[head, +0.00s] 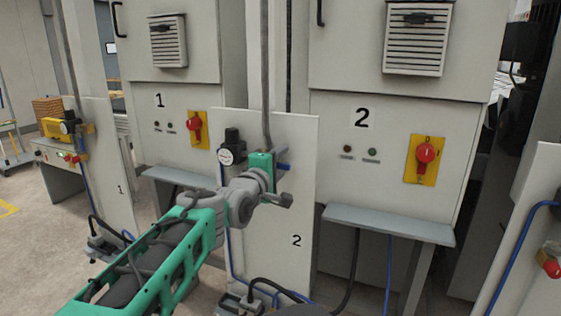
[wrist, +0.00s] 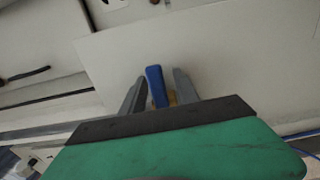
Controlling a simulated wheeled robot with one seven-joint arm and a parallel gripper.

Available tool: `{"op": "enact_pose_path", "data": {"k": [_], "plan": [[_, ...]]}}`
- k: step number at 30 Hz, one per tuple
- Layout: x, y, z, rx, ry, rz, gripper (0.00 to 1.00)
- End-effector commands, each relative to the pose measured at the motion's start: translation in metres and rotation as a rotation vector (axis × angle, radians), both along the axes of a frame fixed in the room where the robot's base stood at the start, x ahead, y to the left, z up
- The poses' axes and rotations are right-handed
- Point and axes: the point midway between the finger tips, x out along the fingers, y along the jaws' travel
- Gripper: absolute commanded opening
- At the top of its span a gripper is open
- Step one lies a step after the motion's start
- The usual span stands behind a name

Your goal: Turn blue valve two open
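The blue valve handle (wrist: 156,86) shows in the wrist view between the two grey fingers of my gripper (wrist: 160,76). The fingers are apart, with a gap visible on each side of the handle. A yellowish part shows at the handle's base. In the head view, the blue handle (head: 283,166) is partly visible beside my green gripper body, on the panel marked 2 (head: 297,205). My arm hides much of the valve there, and the fingertips are hard to make out.
A pressure gauge with a black knob (head: 226,156) sits left of my gripper. A grey shelf (head: 388,224) juts out at right below a red switch (head: 426,154). A vertical pipe (head: 265,75) rises above the valve. Panel 1 (head: 119,170) stands at left.

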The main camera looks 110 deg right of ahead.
Motion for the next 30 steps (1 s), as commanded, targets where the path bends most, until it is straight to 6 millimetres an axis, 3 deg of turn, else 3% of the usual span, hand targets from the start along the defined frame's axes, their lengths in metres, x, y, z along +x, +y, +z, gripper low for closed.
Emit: {"op": "enact_pose_path", "data": {"k": [5, 16, 30], "plan": [[0.004, 0.003, 0.000, -0.001, 0.000, 0.001, 0.37], [0.052, 0.048, 0.000, -0.003, 0.001, 0.002, 0.37], [0.057, 0.054, 0.000, 0.000, -0.001, 0.002, 0.37]]}}
